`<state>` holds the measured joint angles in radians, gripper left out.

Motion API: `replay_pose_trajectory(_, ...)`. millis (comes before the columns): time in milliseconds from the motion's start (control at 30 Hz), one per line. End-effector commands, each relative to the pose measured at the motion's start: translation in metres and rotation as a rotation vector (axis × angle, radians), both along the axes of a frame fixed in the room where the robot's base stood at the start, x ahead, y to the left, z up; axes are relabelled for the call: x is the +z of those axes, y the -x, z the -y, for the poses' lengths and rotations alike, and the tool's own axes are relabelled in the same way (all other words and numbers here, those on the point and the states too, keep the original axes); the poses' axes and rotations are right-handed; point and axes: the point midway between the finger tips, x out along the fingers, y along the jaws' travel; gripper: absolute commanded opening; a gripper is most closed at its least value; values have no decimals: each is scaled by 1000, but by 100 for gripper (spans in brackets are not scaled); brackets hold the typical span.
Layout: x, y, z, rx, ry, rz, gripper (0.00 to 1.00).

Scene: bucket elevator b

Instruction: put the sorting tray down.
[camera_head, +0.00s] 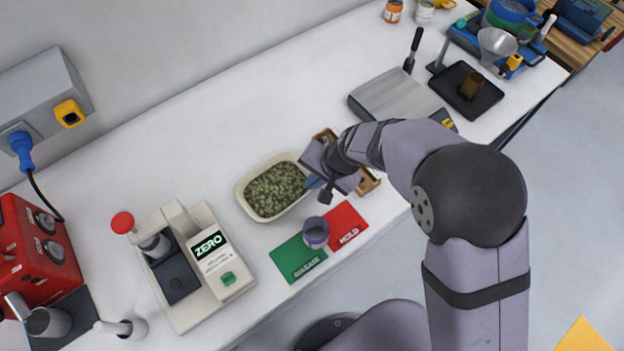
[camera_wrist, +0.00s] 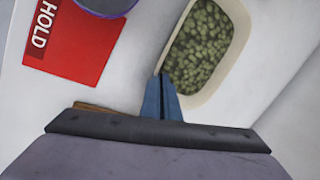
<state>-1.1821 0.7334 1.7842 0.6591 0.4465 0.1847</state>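The sorting tray, a cream oval tray (camera_head: 240,192) full of green beans (camera_head: 275,190), is left of my gripper (camera_head: 312,183) in the head view. In the wrist view, the tray (camera_wrist: 238,62) is at the upper right. My gripper's blue fingers (camera_wrist: 162,80) are close together at the tray's near corner and appear shut on its rim. The rim between the fingertips is mostly hidden. The tray looks level, but I cannot tell whether its base touches the bench.
Green RELEASE card (camera_head: 297,262) and red HOLD card (camera_head: 346,226) lie in front, with a purple cup (camera_head: 315,232) at their join. A scale with a ZERO display (camera_head: 209,245) stands left. A wooden piece (camera_head: 370,182) lies partly under my gripper. The bench behind the tray is clear.

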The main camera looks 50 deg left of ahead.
Motion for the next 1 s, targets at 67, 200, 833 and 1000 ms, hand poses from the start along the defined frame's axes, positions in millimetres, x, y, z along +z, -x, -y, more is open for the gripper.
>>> replay_pose_trajectory(67, 1, 0, -1, 0, -1, 0, 0)
replay_pose_trajectory(200, 0, 0, 0, 0, -1, 0, 0)
replay_pose_trajectory(833, 3, 0, 0, 0, -1, 0, 21)
replay_pose_trajectory(1000, 14, -3, 4, 0, -4, 2, 21)
